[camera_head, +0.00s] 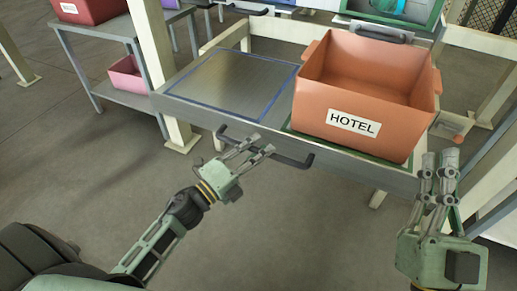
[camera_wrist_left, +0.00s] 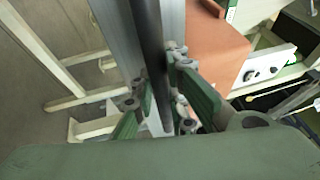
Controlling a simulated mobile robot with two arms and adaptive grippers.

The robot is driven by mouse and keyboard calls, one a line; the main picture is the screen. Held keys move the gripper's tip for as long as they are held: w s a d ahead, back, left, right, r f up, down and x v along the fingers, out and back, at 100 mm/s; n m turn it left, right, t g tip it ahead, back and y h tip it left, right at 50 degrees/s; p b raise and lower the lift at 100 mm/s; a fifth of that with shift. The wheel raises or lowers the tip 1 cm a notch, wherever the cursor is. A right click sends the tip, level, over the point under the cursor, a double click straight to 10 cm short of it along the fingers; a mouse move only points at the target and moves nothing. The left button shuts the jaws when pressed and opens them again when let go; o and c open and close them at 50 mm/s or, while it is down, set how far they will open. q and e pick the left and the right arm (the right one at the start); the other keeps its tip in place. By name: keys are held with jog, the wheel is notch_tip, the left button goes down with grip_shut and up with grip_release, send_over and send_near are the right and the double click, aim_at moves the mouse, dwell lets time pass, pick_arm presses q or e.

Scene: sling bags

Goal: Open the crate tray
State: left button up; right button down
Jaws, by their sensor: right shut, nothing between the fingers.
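The crate tray (camera_head: 226,82) is a grey metal drawer-like shelf. Its left part is bare with a blue outline, and its right part bears an orange crate (camera_head: 322,105) labelled HOTEL. A dark bar handle (camera_head: 292,161) runs along its front edge. My left gripper (camera_head: 258,145) is at the handle, and its fingers look spread. In the left wrist view, the dark bar (camera_wrist_left: 150,45) passes between the fingers; firm contact on both sides is not clear. My right gripper (camera_head: 440,158) is shut and empty, to the right of the crate, near the tray's front right corner.
Cream posts (camera_head: 156,50) frame the rack. A grey side shelf (camera_head: 130,98) at left holds a red bin (camera_head: 88,10) and a pink bin (camera_head: 127,75). Another dark handle (camera_head: 380,33) shows behind the crate. The floor in front of the tray is clear.

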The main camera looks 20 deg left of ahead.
pick_arm(q)
jog(key=o, duration=0.5)
jog(key=shift+c, duration=0.2)
jog(key=v, duration=1.2)
jog(key=shift+a+f, duration=0.1)
